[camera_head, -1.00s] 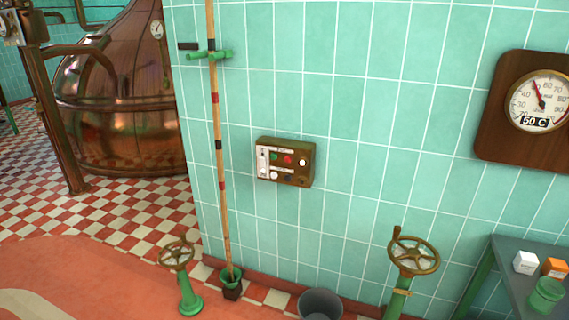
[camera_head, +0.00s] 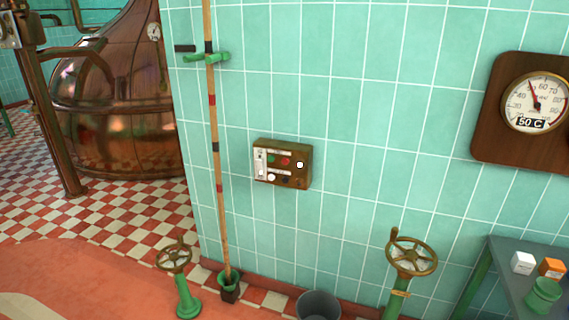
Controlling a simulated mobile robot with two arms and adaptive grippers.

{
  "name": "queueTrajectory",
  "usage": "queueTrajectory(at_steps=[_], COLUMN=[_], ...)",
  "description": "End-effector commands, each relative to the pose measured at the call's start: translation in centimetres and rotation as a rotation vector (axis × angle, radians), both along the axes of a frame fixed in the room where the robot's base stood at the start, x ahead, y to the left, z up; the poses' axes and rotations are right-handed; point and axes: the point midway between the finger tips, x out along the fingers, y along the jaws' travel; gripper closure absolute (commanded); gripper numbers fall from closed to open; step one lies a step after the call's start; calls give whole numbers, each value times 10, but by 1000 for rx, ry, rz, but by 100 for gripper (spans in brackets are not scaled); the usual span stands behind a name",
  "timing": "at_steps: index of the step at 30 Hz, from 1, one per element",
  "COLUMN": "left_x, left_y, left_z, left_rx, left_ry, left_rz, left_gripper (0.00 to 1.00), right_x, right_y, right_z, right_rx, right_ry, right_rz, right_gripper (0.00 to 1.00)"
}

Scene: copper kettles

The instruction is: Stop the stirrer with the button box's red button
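The button box (camera_head: 303,178) is a brown box fixed to the green tiled wall, near the middle of the head view. Its red button (camera_head: 286,161) sits in the upper row, right of a green button (camera_head: 271,159). A white round button or lamp (camera_head: 299,165) is at the right. A lower row holds a white one and dark ones. A pale labelled strip runs down the left side of the face. The stirrer itself cannot be made out. Neither of my grippers is in view.
A striped pole (camera_head: 218,150) stands against the wall left of the box. Two handwheel valves (camera_head: 174,259) (camera_head: 411,254) and a grey bucket (camera_head: 319,306) stand below. A table (camera_head: 507,265) with small boxes is at right. A gauge (camera_head: 537,103) reads 50 C. A copper kettle (camera_head: 115,110) stands behind left.

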Motion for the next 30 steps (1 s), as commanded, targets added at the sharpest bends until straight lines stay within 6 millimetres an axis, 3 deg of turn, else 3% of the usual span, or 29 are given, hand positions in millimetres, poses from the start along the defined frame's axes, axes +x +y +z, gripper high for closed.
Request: queueTrajectory(at_steps=[1,4,30], left_x=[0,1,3], left_y=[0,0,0], left_z=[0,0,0], left_rx=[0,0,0], left_ry=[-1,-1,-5], left_rz=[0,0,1], left_gripper=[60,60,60], right_x=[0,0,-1], right_y=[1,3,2], right_z=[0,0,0], right_rx=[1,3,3], right_ry=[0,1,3], right_rz=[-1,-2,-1], right_gripper=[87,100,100])
